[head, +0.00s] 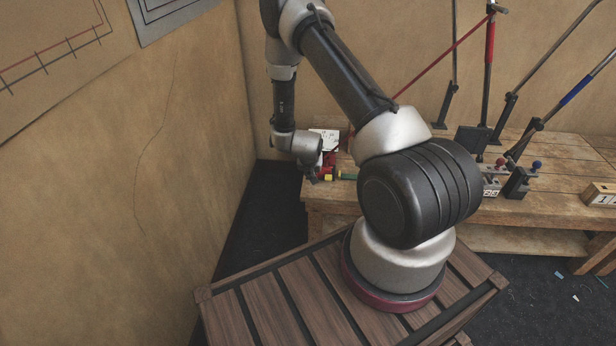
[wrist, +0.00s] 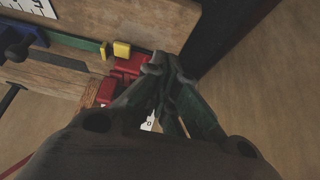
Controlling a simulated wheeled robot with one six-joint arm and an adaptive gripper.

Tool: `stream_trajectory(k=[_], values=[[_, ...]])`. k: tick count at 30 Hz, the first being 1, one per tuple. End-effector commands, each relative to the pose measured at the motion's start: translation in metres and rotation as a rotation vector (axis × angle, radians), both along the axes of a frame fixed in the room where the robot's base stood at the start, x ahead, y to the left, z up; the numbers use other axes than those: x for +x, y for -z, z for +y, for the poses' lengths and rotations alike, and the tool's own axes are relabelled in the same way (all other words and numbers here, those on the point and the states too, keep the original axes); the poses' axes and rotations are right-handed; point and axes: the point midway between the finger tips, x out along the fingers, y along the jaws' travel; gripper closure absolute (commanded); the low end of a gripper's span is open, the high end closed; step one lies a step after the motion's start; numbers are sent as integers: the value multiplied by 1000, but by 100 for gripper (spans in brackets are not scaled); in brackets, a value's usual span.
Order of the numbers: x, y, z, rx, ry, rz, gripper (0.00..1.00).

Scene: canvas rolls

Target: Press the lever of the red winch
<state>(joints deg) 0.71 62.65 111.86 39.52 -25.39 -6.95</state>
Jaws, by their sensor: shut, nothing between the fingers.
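A lever with a red ball knob (head: 501,161) stands on a grey block on the workbench, to the right of my arm. My arm partly hides that block. I cannot tell for sure that it is the red winch. A pole with a red band (head: 490,45) rises behind it. My gripper (head: 312,178) is shut and empty at the left end of the bench, well left of that knob. In the wrist view my gripper (wrist: 168,65) has its fingertips close to red blocky parts (wrist: 128,68); I cannot tell whether they touch.
A blue-knobbed lever (head: 536,164) stands right of the red one. A blue-banded pole (head: 575,90) leans behind. A yellow block (wrist: 122,49) and a green strip (wrist: 80,42) lie near my gripper. The wooden bench (head: 570,180) has a numbered block (head: 602,199) at right. A wall is at left.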

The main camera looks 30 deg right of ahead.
Motion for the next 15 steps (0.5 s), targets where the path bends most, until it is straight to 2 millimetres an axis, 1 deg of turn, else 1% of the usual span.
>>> stream_trajectory(k=[1,6,12,15], values=[[-9,-8,8,0,-5,3,100],[-34,-34,25,0,-4,2,100],[-54,-55,38,0,-3,1,100],[-59,-61,41,0,-2,1,100]])
